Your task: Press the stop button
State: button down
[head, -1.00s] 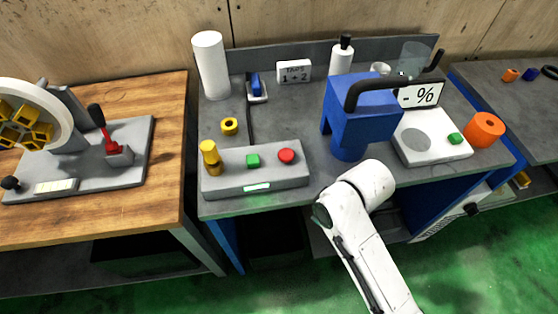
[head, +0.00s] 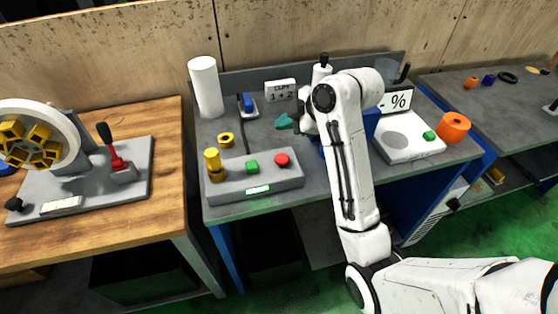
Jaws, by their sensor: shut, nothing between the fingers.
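A grey control box (head: 225,191) stands at the front left of the grey workbench. My white arm rises in front of the bench, right of the box, and hides most of the blue machine (head: 371,122).
A white cylinder (head: 206,87), a blue switch (head: 248,103), a yellow ring (head: 226,140) and a sign (head: 281,90) stand behind the box. At right are a white scale (head: 410,150) and an orange roll (head: 453,127). A wooden table (head: 165,190) with a red lever (head: 116,158) is at left.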

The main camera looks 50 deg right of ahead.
jog(key=shift+f, duration=0.15)
jog(key=b, duration=0.7)
send_over(284, 160)
notch_tip(284, 160, down, 7)
jog(key=shift+r, duration=0.1)
jog(key=shift+f+b, duration=0.35)
jog(key=shift+f, duration=0.55)
jog(key=shift+f, duration=0.1)
dwell(1.0)
jog(key=shift+f, duration=0.3)
jog(key=shift+f+b, duration=0.3)
jog(key=shift+f, duration=0.25)
dwell(1.0)
jog(key=shift+r, duration=0.1)
jog(key=shift+r+p, duration=0.9)
jog(key=shift+p, duration=0.1)
